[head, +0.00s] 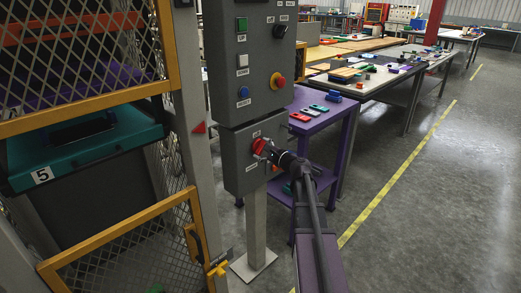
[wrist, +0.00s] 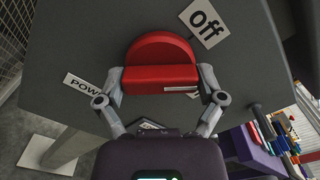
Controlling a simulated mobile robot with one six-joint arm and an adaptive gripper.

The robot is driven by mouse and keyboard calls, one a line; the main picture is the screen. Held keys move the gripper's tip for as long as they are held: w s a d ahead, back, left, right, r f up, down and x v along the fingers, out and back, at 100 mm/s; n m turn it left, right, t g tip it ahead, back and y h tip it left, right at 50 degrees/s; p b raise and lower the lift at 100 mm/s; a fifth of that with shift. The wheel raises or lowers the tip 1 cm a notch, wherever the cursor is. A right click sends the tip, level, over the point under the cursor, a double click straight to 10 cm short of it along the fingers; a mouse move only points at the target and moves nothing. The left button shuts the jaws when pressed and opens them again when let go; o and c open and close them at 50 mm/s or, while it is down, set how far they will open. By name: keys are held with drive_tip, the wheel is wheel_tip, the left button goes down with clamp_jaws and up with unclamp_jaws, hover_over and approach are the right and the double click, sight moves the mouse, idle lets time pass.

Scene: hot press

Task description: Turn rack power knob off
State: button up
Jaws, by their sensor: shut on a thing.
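The red power knob (wrist: 160,72) sits on the lower grey panel box (wrist: 85,30). In the head view the knob (head: 259,146) is partly hidden by my gripper (head: 265,150), which reaches it from the right. In the wrist view my gripper (wrist: 162,88) has one finger on each side of the knob's grip bar and is shut on it. An "Off" label (wrist: 205,23) is at the upper right of the knob. A "POW..." label (wrist: 85,86) at the left is partly covered by a finger.
The upper panel box (head: 250,50) carries several buttons and a red-yellow knob (head: 277,81). A yellow-framed mesh cage (head: 110,60) stands on the left. A purple table (head: 320,124) with small parts stands behind the panel. The floor at right is clear.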

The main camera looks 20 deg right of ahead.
drive_tip(key=n, duration=0.4)
drive_tip(key=shift+s+a+n, duration=0.1)
drive_tip(key=shift+n, duration=2.2)
drive_tip(key=o, duration=0.8)
drive_tip(key=shift+o, duration=0.2)
drive_tip(key=v, duration=1.2)
